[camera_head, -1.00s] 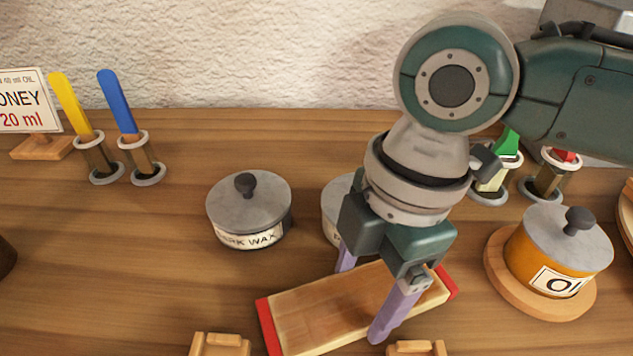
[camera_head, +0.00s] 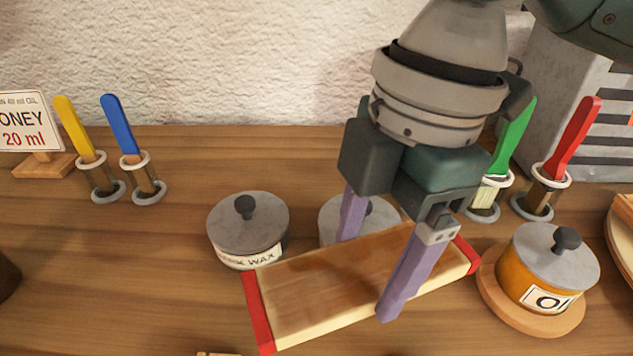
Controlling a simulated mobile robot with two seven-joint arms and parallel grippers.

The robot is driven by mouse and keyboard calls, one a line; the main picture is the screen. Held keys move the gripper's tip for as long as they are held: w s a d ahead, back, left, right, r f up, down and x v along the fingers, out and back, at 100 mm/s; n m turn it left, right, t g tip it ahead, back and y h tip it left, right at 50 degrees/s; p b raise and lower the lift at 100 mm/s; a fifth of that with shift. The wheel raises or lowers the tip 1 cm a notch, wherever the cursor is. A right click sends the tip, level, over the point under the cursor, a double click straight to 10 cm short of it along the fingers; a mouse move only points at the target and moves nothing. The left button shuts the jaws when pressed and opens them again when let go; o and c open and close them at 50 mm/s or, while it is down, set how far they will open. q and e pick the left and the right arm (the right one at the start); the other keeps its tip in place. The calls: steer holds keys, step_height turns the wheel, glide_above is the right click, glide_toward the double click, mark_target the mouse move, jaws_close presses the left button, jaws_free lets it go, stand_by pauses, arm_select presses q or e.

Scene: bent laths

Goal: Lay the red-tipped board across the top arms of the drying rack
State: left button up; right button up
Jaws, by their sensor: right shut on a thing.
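The red-tipped board (camera_head: 320,292) is a pale wooden board with a glossier patch on its top and red ends. My right gripper (camera_head: 368,275) is shut on the board, one purple finger on its far side and one on its near side. The board is held above the table, slightly tilted in the picture with its right end farther back. A grey slatted structure (camera_head: 570,105) stands at the back right, partly hidden by my arm; I cannot tell whether it is the drying rack. My left gripper is not in view.
A dark wax tin (camera_head: 246,222) and a second grey-lidded tin (camera_head: 385,212) stand behind the board. An orange tin (camera_head: 545,285) sits on a round wooden coaster at right. Brushes stand in holders, blue (camera_head: 120,122) and yellow at left, red (camera_head: 572,138) and green at right.

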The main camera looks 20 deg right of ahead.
step_height(320, 180, up, 13)
steer(key=m+p, duration=0.1)
steer(key=p, duration=0.1)
step_height(320, 180, up, 7)
steer(key=m+t+p, duration=0.1)
steer(key=m+p, duration=0.4)
steer(key=m, duration=0.3)
glide_above(372, 263)
steer(key=w+d, duration=0.1)
steer(key=d, duration=0.2)
steer(key=d+r+m+t+h+p, duration=0.15)
steer(key=d+r+m+p, duration=0.25)
steer(key=r+m, duration=0.5)
step_height(372, 263, up, 36)
steer(key=m+p, duration=0.1)
steer(key=p, duration=3.6)
steer(key=shift+w+a, duration=0.25)
steer(key=shift+a, duration=0.05)
steer(key=shift+g, duration=0.25)
